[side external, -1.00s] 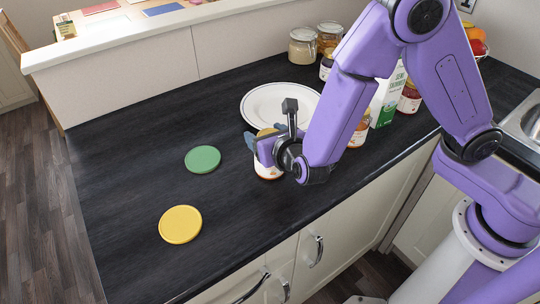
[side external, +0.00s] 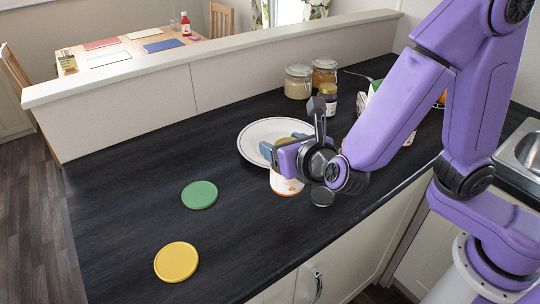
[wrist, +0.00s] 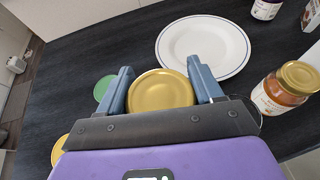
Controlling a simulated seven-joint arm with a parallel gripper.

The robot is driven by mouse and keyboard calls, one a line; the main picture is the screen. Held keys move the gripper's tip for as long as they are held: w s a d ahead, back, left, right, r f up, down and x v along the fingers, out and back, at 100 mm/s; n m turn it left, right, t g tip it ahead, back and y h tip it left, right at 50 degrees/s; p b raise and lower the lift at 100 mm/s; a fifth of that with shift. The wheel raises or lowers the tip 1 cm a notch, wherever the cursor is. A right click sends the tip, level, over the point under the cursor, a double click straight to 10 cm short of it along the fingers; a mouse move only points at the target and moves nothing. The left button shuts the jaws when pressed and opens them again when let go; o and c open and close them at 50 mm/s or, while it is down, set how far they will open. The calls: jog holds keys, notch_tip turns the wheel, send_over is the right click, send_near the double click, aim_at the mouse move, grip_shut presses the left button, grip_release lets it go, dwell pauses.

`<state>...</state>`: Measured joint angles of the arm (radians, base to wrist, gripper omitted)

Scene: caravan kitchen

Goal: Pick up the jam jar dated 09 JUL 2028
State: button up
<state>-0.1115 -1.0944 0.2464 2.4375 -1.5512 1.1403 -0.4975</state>
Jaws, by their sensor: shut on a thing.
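My gripper (side external: 274,152) is shut on a jam jar (side external: 287,186) with a pale label and an orange band near its base. In the wrist view its gold lid (wrist: 160,90) sits between the two blue-grey fingers of my gripper (wrist: 163,80). The jar is upright and appears to be raised above the dark counter, in front of the plate. Its date is not readable in either view. Another jar (wrist: 275,101), with a gold lid, white label and orange-red contents, stands to the right in the wrist view.
A white plate (side external: 254,146) lies behind the held jar. A green disc (side external: 199,195) and a yellow disc (side external: 176,262) lie on the open counter (side external: 110,200) to the left. Storage jars (side external: 298,82) and a dark jar (side external: 328,98) stand at the back. My arm hides part of the right side.

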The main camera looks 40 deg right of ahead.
jog(key=s+d+r, duration=0.4)
jog(key=s, duration=0.4)
